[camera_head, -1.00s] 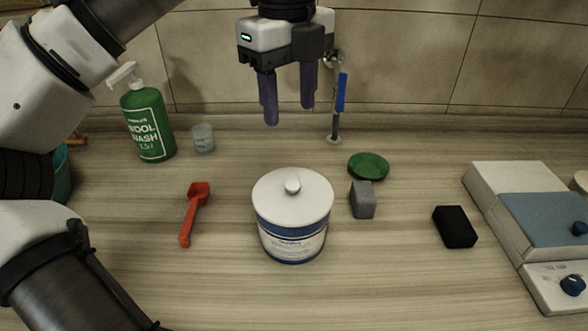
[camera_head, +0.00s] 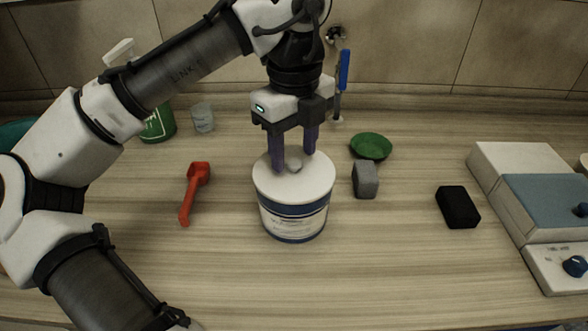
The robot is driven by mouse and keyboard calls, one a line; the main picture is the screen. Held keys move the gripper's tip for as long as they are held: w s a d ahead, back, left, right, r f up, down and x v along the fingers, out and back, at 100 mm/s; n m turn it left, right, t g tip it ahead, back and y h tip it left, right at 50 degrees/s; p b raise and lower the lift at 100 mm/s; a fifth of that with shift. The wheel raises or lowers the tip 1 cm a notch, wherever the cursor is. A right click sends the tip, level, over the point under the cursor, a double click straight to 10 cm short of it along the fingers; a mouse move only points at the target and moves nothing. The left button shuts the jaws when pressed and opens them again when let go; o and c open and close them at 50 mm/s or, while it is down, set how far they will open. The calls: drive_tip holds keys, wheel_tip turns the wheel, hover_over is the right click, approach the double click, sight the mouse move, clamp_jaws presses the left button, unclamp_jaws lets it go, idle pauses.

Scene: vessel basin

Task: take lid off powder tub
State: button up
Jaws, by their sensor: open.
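The powder tub (camera_head: 293,220) stands upright on the counter at the middle, white with blue bands and a label. Its white lid (camera_head: 300,187) is on top, with a small round knob (camera_head: 294,165) at the centre. My gripper (camera_head: 293,162) points down over the lid. It is open, with its two purple fingers on either side of the knob, near the lid's top. I cannot tell whether the fingertips touch the lid.
A red scoop (camera_head: 195,190) lies left of the tub. A grey block (camera_head: 365,179), a green dish (camera_head: 371,146) and a black block (camera_head: 458,206) lie to the right. A scale-like device (camera_head: 545,205) stands far right. A green bottle (camera_head: 158,125) and clear cup (camera_head: 203,118) stand behind left.

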sight(294, 162)
drive_tip(key=shift+f, duration=0.8)
drive_tip(key=shift+c, duration=0.5)
drive_tip(key=c, duration=0.9)
drive_tip(key=shift+r, duration=0.1)
clamp_jaws()
wheel_tip(294, 162, up, 20)
drive_tip(key=p, duration=0.4)
